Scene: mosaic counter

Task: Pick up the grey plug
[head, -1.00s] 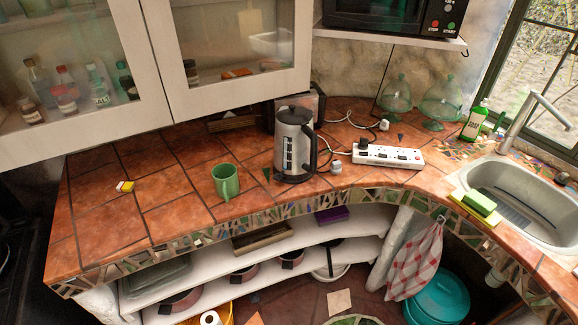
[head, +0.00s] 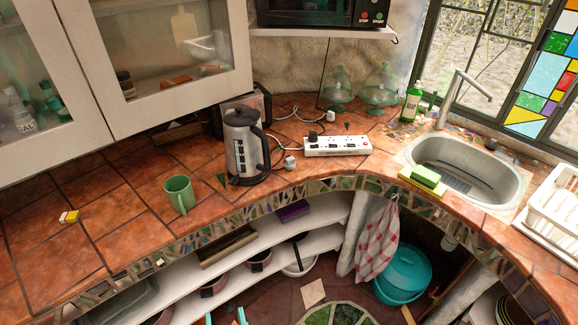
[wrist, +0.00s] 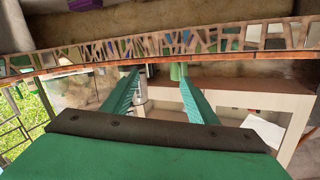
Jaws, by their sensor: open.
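The grey plug (head: 289,162) is a small grey block on the tiled counter, between the kettle (head: 241,150) and the white power strip (head: 337,146). I cannot make it out in the wrist view. My gripper (head: 225,317) shows only its teal fingertips at the bottom edge of the head view, in front of the counter and well apart from the plug. In the wrist view my gripper (wrist: 157,72) has its two teal fingers spread with nothing held. A black plug (head: 313,138) sits at the power strip, and a white plug (head: 332,115) lies behind it.
A green mug (head: 180,194) stands left of the kettle. The mosaic counter edge (wrist: 200,42) crosses the wrist view. A sink (head: 470,168) with a green sponge (head: 426,176) is at right. Glass domes (head: 382,88) stand behind. Wall cabinets (head: 160,60) hang over the counter's left part.

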